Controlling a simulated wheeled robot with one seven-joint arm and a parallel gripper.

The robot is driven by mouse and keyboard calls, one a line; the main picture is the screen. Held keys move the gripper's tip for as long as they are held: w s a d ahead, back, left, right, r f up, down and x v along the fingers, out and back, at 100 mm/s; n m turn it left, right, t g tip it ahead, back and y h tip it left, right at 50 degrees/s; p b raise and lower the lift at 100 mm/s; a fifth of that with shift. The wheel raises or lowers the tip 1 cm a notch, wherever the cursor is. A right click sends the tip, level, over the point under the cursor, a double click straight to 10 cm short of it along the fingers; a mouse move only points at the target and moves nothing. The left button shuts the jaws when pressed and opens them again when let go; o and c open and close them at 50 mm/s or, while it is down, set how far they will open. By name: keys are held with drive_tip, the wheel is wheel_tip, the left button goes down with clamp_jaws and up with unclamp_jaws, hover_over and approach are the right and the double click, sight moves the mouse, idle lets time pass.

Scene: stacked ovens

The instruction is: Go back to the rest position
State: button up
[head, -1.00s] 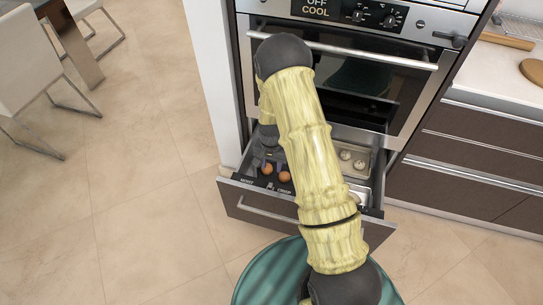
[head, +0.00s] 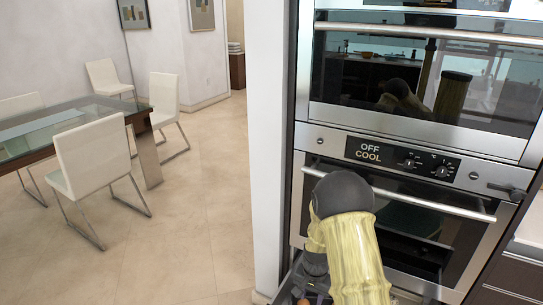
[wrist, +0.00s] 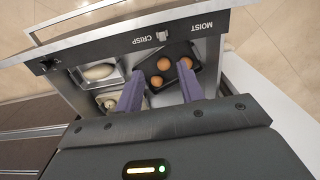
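My gripper (wrist: 160,92) is open and empty, with two purple fingers spread apart above the open drawer (wrist: 110,60). Several brown eggs (wrist: 163,64) lie in a dark tray in the drawer's right compartment, beyond the fingertips in the wrist view. A pale oblong item (wrist: 98,72) lies in a light tray on the left side, with another small pale item (wrist: 110,104) below it. In the head view, my arm bends down in front of the lower oven (head: 430,215), and my fingers are not clearly seen.
A second oven (head: 425,75) is stacked above; both doors are shut. The lower oven's handle (head: 410,193) is close behind my arm. A white wall edge (head: 265,150) stands to its left. A glass table (head: 60,130) and white chairs (head: 95,160) stand far left, with clear floor between.

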drive_tip(key=s+r+n+t, duration=0.3)
drive_tip(key=s+r+n, duration=0.3)
drive_tip(key=s+r, duration=1.3)
wheel_tip(320, 180, up, 20)
drive_tip(key=w+p, duration=0.1)
drive_tip(key=p, duration=1.7)
drive_tip(key=shift+w+d+f, duration=0.15)
drive_tip(key=shift+w+d, duration=0.05)
drive_tip(key=shift+w, duration=0.1)
